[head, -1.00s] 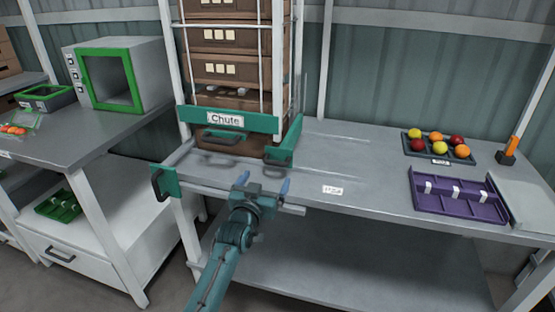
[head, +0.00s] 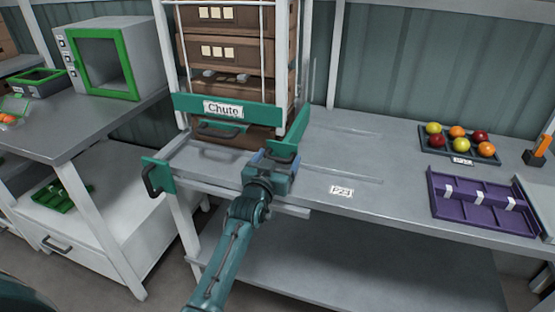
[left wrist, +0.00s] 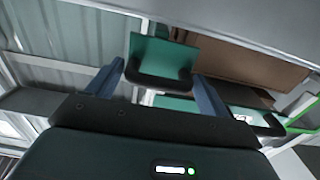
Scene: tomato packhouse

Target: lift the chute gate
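The chute (head: 168,60) is a white frame around stacked brown crates (head: 228,50), with a green crossbar (head: 255,116) labelled "Chute". A green gate plate (head: 298,126) with a dark handle (head: 282,152) stands at its right front corner. My left gripper (head: 272,158) is at that handle, partly covering it. In the left wrist view, the green plate (left wrist: 163,52) and its dark handle (left wrist: 160,82) show between the two blue fingers of my left gripper (left wrist: 158,88). The fingers are apart, with gaps beside the handle. My right gripper is not in view.
Another green plate with a handle (head: 157,178) sticks out at the table's left front. A purple divided tray (head: 470,222) and a tray of coloured fruit (head: 435,146) lie on the right. A green-framed box (head: 137,65) stands left.

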